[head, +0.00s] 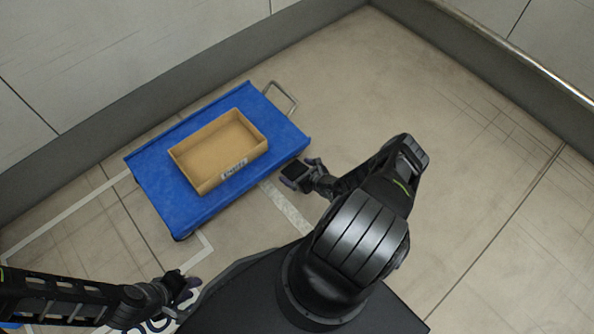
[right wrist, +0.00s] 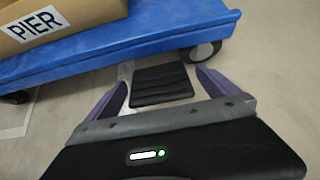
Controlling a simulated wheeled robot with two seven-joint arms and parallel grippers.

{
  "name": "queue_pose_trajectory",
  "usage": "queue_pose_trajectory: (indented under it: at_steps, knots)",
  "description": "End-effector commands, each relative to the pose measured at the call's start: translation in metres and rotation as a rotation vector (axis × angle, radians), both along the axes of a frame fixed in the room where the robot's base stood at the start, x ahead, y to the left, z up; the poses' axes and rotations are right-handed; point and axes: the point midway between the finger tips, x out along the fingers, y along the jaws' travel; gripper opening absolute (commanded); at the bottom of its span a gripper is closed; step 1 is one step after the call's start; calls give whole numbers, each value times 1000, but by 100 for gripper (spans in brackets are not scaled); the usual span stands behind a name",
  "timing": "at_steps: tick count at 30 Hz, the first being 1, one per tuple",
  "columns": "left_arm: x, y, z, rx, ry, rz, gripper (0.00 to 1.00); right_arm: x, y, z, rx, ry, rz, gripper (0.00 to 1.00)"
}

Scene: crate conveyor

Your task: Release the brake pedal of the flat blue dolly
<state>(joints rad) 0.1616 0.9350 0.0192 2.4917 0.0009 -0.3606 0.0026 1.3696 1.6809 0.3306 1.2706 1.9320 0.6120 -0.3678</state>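The flat blue dolly (head: 155,183) stands left of centre in the head view, and its edge crosses the top of the right wrist view (right wrist: 120,38). The brake pedal (right wrist: 161,84) is a black ridged plate beside the dolly's edge, near a wheel. My right gripper (right wrist: 165,85) is open, with its purple fingers on either side of the pedal; I cannot tell whether they touch it. In the head view my right gripper (head: 297,175) is at the dolly's right side. My left gripper (head: 188,284) is low in the head view, away from the dolly; its finger gap is unclear.
An open, empty-looking cardboard box (head: 196,187) labelled PIER sits on the dolly. A metal handle (head: 290,93) stands at the dolly's far end. Walls run along the left and far right. The floor (head: 390,90) right of the dolly is clear.

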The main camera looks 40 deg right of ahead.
Motion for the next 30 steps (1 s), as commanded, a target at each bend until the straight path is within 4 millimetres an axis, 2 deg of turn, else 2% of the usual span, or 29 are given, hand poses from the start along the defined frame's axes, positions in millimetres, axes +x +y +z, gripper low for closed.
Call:
queue_pose_trajectory:
  at_steps: [10,22,30]
  knots:
    - [0,0,5,-1,0,-1,27,-5,0,5,1,1,0,99]
    - [-7,-7,33,-11,11,-17,27,-53,1,42,1,1,-1,99]
    - [-7,-6,35,-10,11,-16,27,-63,2,46,1,0,1,99]
